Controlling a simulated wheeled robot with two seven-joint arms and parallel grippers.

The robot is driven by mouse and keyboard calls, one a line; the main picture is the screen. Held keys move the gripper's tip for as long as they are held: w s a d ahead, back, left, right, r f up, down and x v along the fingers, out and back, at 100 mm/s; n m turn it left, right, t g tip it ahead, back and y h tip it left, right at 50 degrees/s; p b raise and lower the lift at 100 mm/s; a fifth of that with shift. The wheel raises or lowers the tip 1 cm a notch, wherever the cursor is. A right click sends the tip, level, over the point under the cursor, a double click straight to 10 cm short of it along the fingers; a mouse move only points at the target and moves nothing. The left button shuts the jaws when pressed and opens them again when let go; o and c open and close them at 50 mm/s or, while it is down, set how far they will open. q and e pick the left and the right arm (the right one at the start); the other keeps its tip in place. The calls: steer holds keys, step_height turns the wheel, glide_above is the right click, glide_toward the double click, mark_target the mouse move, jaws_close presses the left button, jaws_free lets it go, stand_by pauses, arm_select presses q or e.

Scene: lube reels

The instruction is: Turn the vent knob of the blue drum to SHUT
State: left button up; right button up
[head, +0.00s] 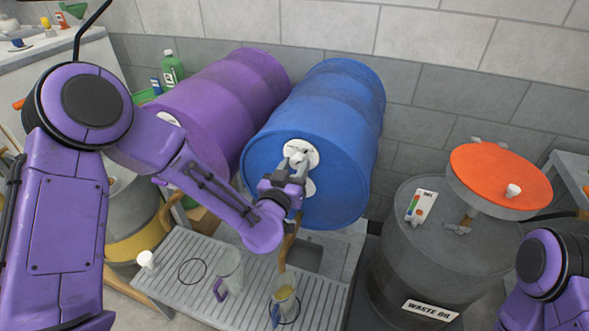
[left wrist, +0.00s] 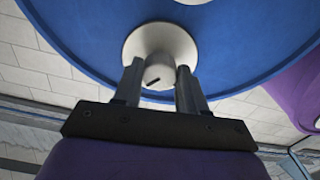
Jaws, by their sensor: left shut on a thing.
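The blue drum (head: 330,110) lies on its side with its round end facing me. Near the top of that end is a white round plate (head: 313,149) with the vent knob at its middle. My left gripper (head: 297,163) is on the knob and hides most of it in the head view. In the left wrist view the pale vent knob (left wrist: 158,74) sits between the two fingers, which are shut on it; a short dark mark shows on its face. The plate's lettering cannot be read. My right arm shows only at the lower right; its gripper is out of view.
A purple drum (head: 225,95) lies left of the blue one. Below is a slatted tray (head: 205,305) with a blue-handled jug (head: 285,297) and a purple-handled jug (head: 230,272). A grey waste oil drum (head: 395,255) with an orange pan (head: 500,175) stands right.

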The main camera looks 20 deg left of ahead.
arm_select(q)
steer(key=n+b, duration=0.2)
steer(key=n, duration=0.2)
steer(key=shift+f, duration=0.1)
steer(key=n+b, duration=0.2)
steer(key=n, duration=0.2)
steer(key=shift+d+n, duration=0.1)
steer(key=shift+n, duration=0.3)
steer(key=n+b, duration=0.2)
steer(key=n, duration=0.2)
steer(key=shift+n+b, duration=0.95)
steer(key=shift+n, duration=0.85)
steer(key=o, duration=1.1)
steer(key=shift+c, duration=0.2)
